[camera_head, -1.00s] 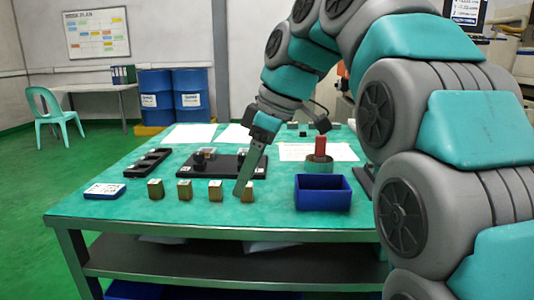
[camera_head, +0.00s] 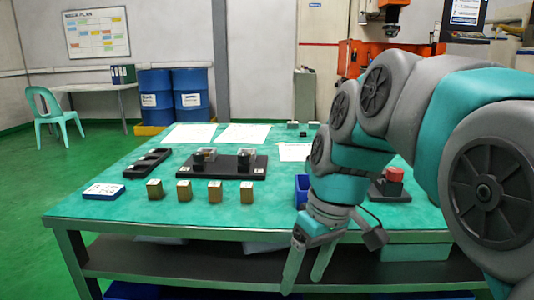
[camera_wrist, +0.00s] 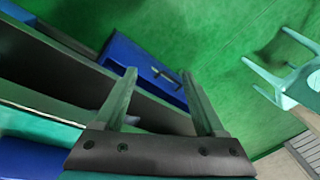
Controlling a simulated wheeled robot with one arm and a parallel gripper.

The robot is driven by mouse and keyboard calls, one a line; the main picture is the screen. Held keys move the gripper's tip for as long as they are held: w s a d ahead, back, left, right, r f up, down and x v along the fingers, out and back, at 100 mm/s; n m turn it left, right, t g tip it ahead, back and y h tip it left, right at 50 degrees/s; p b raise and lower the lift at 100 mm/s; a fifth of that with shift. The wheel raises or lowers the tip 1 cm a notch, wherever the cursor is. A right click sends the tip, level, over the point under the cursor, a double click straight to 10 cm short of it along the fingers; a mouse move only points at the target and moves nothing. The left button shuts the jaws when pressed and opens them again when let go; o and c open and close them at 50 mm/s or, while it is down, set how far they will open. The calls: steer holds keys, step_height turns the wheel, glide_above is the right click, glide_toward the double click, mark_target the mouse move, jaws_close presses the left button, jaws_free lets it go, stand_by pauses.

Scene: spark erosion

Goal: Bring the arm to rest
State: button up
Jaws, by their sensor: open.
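My arm (camera_head: 350,150) is bent down on the right side of the head view. My gripper (camera_head: 305,278) hangs in front of the table's front edge, with its fingers spread and pointing down. The wrist view shows its two fingers (camera_wrist: 160,78) apart with nothing held between them. The green-topped table (camera_head: 110,212) stands behind the gripper.
Several small brass-coloured blocks (camera_head: 184,191) stand near the front edge. A black fixture board (camera_head: 222,168), a black tray (camera_head: 147,163) and a blue-and-white box (camera_head: 104,191) lie behind or left of them. A red-topped part (camera_head: 394,174) stands right. Green floor (camera_head: 30,230) is open at left.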

steer(key=s+d+f+m+g+h, duration=0.1)
steer(key=s+d+f+m, duration=0.2)
steer(key=s+f, duration=0.5)
steer(key=s+d+f+m+h, duration=0.1)
steer(key=s+d+f+m, duration=0.2)
steer(key=s+d+f, duration=0.2)
steer(key=s+f, duration=0.3)
steer(key=s, duration=0.1)
steer(key=shift+s+d+m+g, duration=0.3)
steer(key=shift+d+m+g, duration=0.1)
stand_by(0.4)
